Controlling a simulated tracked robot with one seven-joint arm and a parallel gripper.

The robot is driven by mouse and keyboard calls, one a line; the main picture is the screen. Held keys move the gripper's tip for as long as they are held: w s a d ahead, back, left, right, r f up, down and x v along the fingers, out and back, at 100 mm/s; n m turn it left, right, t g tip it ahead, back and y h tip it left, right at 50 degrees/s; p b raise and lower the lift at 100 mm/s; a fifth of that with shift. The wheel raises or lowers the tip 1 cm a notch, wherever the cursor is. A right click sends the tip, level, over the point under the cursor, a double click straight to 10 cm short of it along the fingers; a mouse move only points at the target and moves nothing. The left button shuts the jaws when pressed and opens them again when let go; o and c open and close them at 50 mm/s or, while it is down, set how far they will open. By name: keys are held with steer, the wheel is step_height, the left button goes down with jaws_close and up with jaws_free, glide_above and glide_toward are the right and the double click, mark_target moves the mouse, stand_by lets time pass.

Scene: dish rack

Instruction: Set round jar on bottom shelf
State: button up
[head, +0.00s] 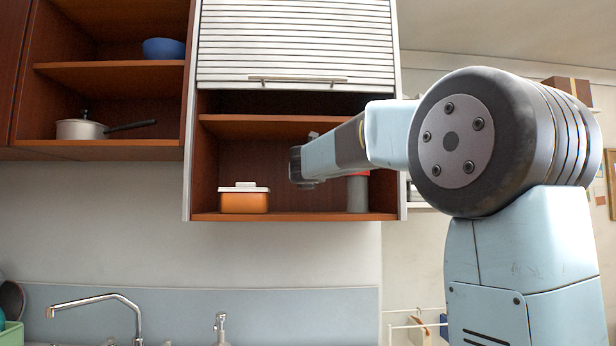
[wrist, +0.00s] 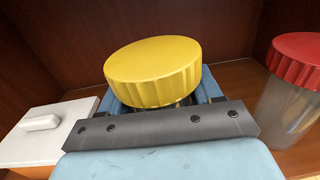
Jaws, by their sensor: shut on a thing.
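The round jar, with a ribbed yellow lid (wrist: 155,72), is between the fingers of my gripper (wrist: 165,103) in the wrist view. Its body is mostly hidden below the lid and behind the gripper. In the head view my gripper (head: 298,166) reaches into the open cabinet above the bottom shelf (head: 300,216), and the jar is hidden behind it. My gripper is shut on the jar. I cannot tell whether the jar touches the shelf.
An orange box with a white lid (head: 244,200) stands left on the bottom shelf. A clear jar with a red lid (wrist: 298,62) stands right, partly behind my arm in the head view. A middle shelf (head: 255,124) lies above, under a raised shutter (head: 295,45).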

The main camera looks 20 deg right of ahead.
steer(key=shift+f, duration=2.45)
steer(key=shift+f, duration=0.25)
steer(key=shift+f, duration=0.5)
steer(key=shift+f, duration=0.2)
steer(key=o, duration=1.3)
steer(key=shift+s, duration=0.1)
steer(key=v, duration=1.3)
steer(key=shift+s, duration=0.35)
steer(key=shift+a+f, duration=0.1)
